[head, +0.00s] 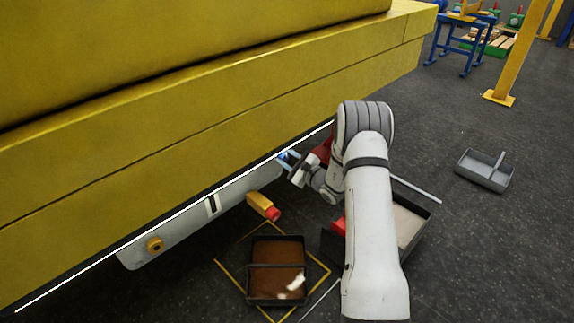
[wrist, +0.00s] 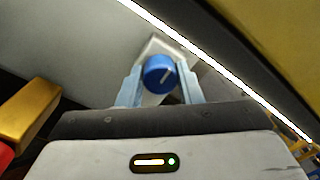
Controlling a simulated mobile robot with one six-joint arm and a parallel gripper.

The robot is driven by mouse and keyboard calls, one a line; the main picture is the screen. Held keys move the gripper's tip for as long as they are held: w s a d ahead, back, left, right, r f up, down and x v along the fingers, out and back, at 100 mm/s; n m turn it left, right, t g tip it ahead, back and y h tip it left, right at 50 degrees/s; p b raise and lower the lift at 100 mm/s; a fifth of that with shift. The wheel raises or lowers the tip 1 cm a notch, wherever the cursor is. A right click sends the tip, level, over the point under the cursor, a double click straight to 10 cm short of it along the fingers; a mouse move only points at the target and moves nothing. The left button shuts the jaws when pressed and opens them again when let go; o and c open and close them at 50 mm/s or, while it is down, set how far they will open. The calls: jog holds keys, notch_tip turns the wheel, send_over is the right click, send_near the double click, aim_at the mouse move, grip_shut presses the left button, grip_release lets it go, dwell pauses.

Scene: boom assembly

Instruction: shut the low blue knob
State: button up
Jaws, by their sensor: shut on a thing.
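My arm reaches in from the lower right.
The large yellow boom (head: 200,110) overhangs the panel. A yellow handle with a red end (head: 264,206) sticks out nearby. A brown-filled tray (head: 277,268) lies on the floor below, and a grey tray (head: 484,171) stands to the right. Open floor lies at right.

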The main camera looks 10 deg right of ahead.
jog(key=n+b, duration=0.3)
jog(key=n, duration=0.1)
jog(key=n+b, duration=0.1)
jog(key=b, duration=0.1)
jog(key=shift+f+n+b, duration=0.3)
jog(key=shift+n, duration=0.1)
jog(key=n+b, duration=0.1)
jog(key=n, duration=0.1)
jog(key=shift+r+n, duration=0.15)
jog(key=shift+n, duration=0.25)
jog(key=n, duration=0.3)
jog(key=shift+n, duration=0.3)
jog(key=n, duration=0.3)
jog(key=shift+n, duration=0.3)
jog(key=n, duration=0.3)
jog(key=shift+n, duration=0.4)
jog(key=n, duration=0.3)
jog(key=shift+n, duration=2.1)
jog(key=shift+g+y, duration=0.3)
